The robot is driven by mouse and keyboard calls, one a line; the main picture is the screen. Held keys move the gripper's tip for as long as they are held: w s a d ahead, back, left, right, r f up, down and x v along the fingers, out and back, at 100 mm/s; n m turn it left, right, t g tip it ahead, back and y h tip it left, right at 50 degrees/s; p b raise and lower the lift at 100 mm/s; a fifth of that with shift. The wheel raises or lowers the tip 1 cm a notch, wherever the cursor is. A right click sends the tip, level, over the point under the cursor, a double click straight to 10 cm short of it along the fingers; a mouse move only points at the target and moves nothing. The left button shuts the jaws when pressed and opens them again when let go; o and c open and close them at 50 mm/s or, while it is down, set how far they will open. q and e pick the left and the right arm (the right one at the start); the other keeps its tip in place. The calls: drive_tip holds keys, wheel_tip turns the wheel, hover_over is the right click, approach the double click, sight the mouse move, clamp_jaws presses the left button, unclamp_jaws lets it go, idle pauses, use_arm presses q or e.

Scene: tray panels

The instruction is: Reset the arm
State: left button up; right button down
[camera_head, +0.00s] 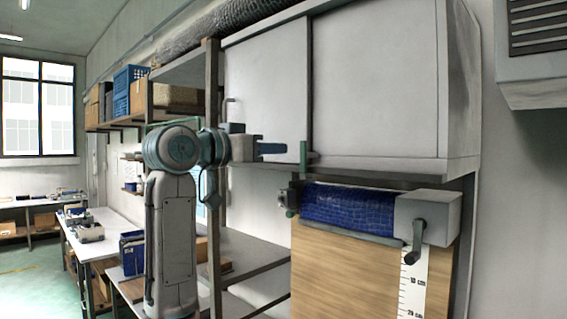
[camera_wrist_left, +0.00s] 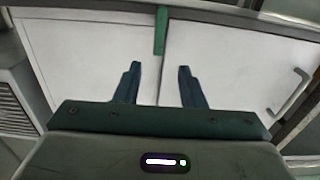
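My left arm (camera_head: 172,230) rises upright from the bottom and bends to the right at its top joint. My left gripper (camera_head: 287,148) points right, in front of the lower part of a grey wall cabinet. In the left wrist view its two dark fingers (camera_wrist_left: 159,68) are apart with nothing between them, so it is open and empty. A green strip handle (camera_head: 303,153) on the cabinet front is just beyond the fingertips in the head view. The strip (camera_wrist_left: 160,30) also shows past the fingers in the left wrist view. My right gripper is not in view.
The cabinet (camera_head: 375,80) has two flat door panels. Below it hangs a blue roll (camera_head: 348,207) with a crank (camera_head: 417,240) over a wooden panel (camera_head: 345,270). A post (camera_head: 212,260) and shelves stand close behind my arm. Floor shows at far left.

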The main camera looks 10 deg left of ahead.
use_arm(q)
drive_tip(key=shift+s+a, duration=0.35)
drive_tip(key=shift+s, duration=0.3)
